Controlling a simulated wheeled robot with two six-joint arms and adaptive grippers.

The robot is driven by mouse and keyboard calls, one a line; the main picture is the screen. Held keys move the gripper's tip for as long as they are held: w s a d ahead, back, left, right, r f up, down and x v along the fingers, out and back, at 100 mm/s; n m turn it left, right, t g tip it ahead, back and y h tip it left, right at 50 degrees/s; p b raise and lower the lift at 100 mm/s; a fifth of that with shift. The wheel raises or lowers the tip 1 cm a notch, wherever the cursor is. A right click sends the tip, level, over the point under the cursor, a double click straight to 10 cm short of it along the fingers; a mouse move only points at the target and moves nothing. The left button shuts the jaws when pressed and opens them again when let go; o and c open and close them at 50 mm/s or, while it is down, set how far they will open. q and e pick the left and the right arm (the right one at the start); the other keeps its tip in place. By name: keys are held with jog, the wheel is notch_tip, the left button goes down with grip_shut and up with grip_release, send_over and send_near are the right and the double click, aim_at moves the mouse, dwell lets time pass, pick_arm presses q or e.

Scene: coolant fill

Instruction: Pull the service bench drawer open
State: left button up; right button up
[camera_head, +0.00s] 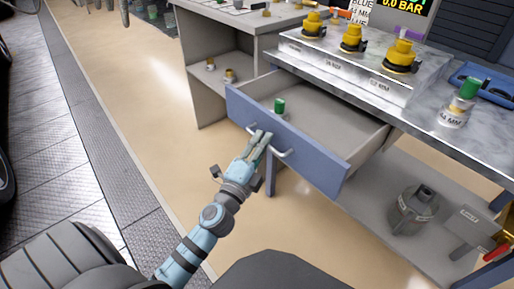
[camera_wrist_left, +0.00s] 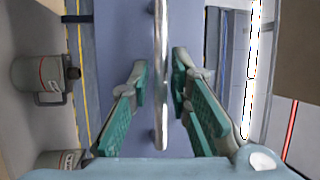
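The service bench drawer (camera_head: 290,141) stands pulled out from the bench, with its blue front facing me and its grey inside showing. Its pale bar handle (camera_head: 282,153) runs across the front. My left gripper (camera_head: 262,137) is at the handle. In the left wrist view the handle bar (camera_wrist_left: 160,75) passes between the green-padded fingers of my left gripper (camera_wrist_left: 160,85), with a narrow gap showing on each side. The fingers are open around the bar. A small green-capped item (camera_head: 279,106) is inside the drawer. My right gripper is not in view.
The bench top (camera_head: 480,140) holds a rack (camera_head: 350,75) with several yellow-capped fittings and a green-capped fitting (camera_head: 460,103). A grey canister (camera_head: 413,209) stands on the lower shelf at right. A grey cabinet (camera_head: 205,90) stands at left. The floor before the drawer is clear.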

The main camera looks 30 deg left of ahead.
pick_arm(q)
jog(key=s+d+f, duration=0.1)
jog(key=s+f, duration=0.1)
jog(key=s, duration=0.9)
jog(key=shift+s+d, duration=0.1)
